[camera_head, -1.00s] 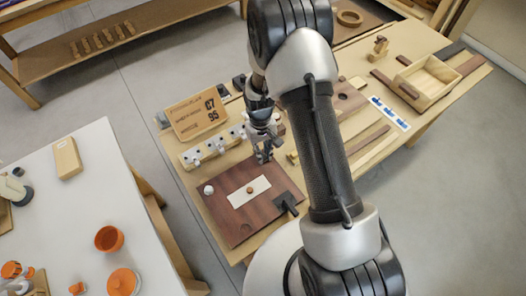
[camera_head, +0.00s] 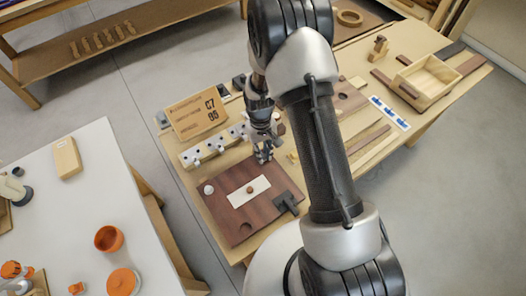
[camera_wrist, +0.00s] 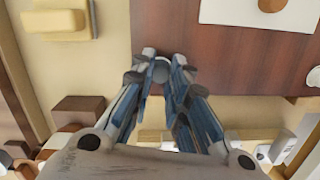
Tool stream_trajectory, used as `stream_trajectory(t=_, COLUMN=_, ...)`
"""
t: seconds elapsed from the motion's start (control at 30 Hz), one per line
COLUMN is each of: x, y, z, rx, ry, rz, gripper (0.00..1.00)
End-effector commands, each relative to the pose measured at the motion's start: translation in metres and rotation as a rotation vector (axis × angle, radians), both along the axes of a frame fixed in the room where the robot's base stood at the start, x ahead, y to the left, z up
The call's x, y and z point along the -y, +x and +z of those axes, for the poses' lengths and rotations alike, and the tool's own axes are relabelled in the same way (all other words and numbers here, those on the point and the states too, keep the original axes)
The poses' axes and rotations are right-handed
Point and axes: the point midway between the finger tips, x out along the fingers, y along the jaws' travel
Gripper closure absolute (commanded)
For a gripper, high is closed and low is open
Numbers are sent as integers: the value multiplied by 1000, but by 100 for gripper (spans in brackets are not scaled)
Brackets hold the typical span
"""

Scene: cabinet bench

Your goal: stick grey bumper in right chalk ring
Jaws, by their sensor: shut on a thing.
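My gripper (camera_wrist: 162,78) is shut on a small round grey bumper (camera_wrist: 160,69), held between its fingertips. In the head view my gripper (camera_head: 264,158) is over the far edge of a dark brown board (camera_head: 226,213); the bumper cannot be made out there. In the wrist view the bumper appears against the board's edge (camera_wrist: 190,40); its height above the wood is unclear. I cannot make out any chalk ring; part of the board is hidden by my gripper.
A white strip (camera_head: 240,198) with a brown round piece (camera_head: 249,190) lies on the board. A white round piece (camera_head: 208,190) sits at its left and a black piece (camera_head: 287,203) at its right.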

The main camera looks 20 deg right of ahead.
Motion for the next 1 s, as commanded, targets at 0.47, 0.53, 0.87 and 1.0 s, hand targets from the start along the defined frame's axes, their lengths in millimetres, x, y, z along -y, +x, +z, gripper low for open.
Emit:
stream_trajectory(t=0.47, x=0, y=-2, z=-1, rx=-5, ry=0, rz=0, gripper=100)
stream_trajectory(t=0.53, x=0, y=-2, z=-1, rx=-5, ry=0, rz=0, gripper=100)
stream_trajectory(t=0.87, x=0, y=-2, z=-1, rx=-4, ry=1, rz=0, gripper=70)
stream_trajectory(t=1.0, x=0, y=-1, z=0, rx=-3, ry=0, rz=0, gripper=61)
